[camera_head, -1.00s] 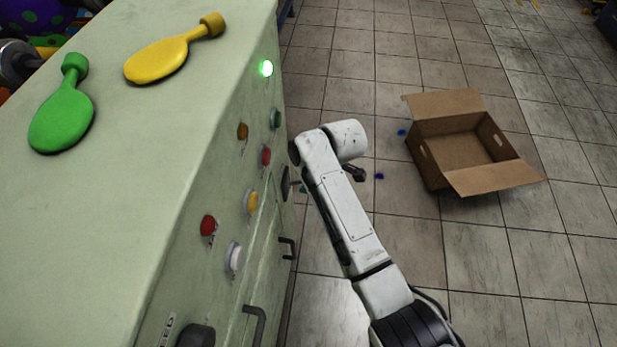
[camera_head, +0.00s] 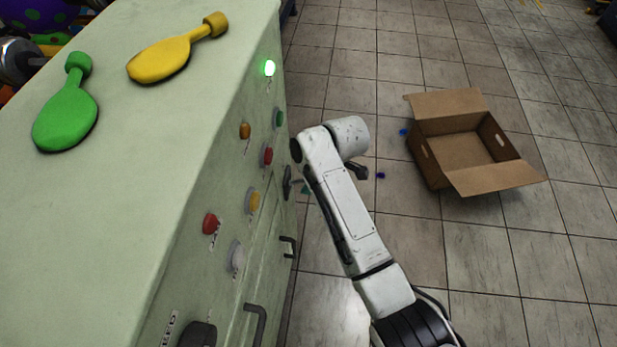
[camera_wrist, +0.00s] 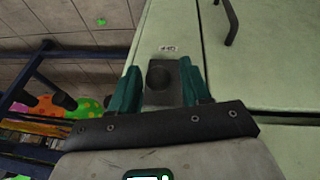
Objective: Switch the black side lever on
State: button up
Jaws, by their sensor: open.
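In the wrist view, a dark rounded knob (camera_wrist: 157,76) stands on a grey plate below a small label on the pale green machine. It looks like the black side lever seen nearly end-on, so its on or off position is unclear. My gripper (camera_wrist: 160,66) is open, with one teal finger on each side of the plate and knob. I cannot tell whether the fingers touch it. In the head view my arm reaches beside the machine (camera_head: 130,190); the gripper is mostly hidden there, and the lever cannot be made out.
The machine's front carries coloured buttons, a lit green lamp (camera_head: 269,68), dark handles (camera_head: 256,322) and a black dial (camera_head: 200,334). Green (camera_head: 66,110) and yellow (camera_head: 165,58) paddle-shaped pieces lie on top. An open cardboard box (camera_head: 465,150) stands on the floor at right. Dark rails (camera_wrist: 35,80) appear left in the wrist view.

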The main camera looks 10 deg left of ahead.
jog(key=p+v, duration=0.1)
jog(key=v, duration=0.9)
jog(key=shift+p, duration=0.35)
